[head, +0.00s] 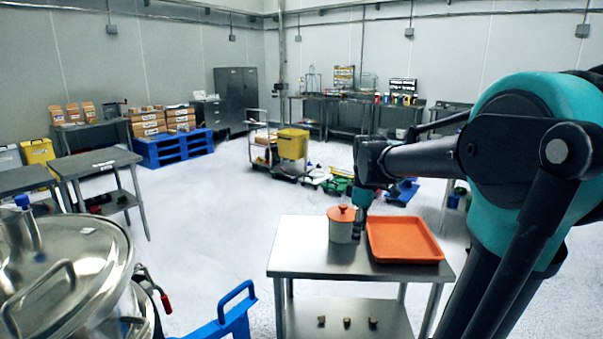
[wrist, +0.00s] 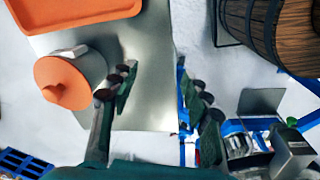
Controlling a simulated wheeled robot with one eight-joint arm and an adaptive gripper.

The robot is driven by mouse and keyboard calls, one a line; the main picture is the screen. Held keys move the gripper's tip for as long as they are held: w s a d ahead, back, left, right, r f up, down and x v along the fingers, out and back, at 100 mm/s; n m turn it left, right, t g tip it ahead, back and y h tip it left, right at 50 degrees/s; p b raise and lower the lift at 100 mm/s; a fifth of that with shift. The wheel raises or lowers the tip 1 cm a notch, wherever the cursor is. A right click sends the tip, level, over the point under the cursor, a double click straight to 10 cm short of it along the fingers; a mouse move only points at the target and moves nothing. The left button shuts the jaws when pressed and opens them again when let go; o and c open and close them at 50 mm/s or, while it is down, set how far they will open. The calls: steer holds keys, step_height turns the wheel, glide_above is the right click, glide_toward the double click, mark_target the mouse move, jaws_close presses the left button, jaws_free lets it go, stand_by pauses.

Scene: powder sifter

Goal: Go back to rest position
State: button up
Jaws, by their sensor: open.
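My gripper (head: 358,228) points down in the head view, beside the lidded canister over the small steel table (head: 300,262). In the wrist view the gripper (wrist: 160,96) has its fingers spread apart with nothing between them. The white canister (head: 341,232) with an orange knobbed lid (head: 341,213) stands upright on the table, and in the wrist view its lid (wrist: 63,84) is left of the fingers with a clear gap. An orange tray (head: 405,257) lies on the table to the right of the canister. My fingertips partly overlap the canister and tray in the head view.
A steel sifter (head: 75,290) stands at the front left, with a blue frame (head: 235,318) beside it. Several small brown items lie on the table's lower shelf (head: 345,328). A wooden barrel (wrist: 270,35) shows in the wrist view. Open floor (head: 200,215) lies left of the table.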

steer(key=s+d+f+m+t, duration=0.2)
steer(key=s+f+m, duration=1.1)
steer(key=s+f, duration=0.3)
steer(key=shift+s+d+f+t, duration=0.2)
steer(key=shift+s+f+t, duration=0.15)
steer(key=shift+f, duration=0.3)
stand_by(0.4)
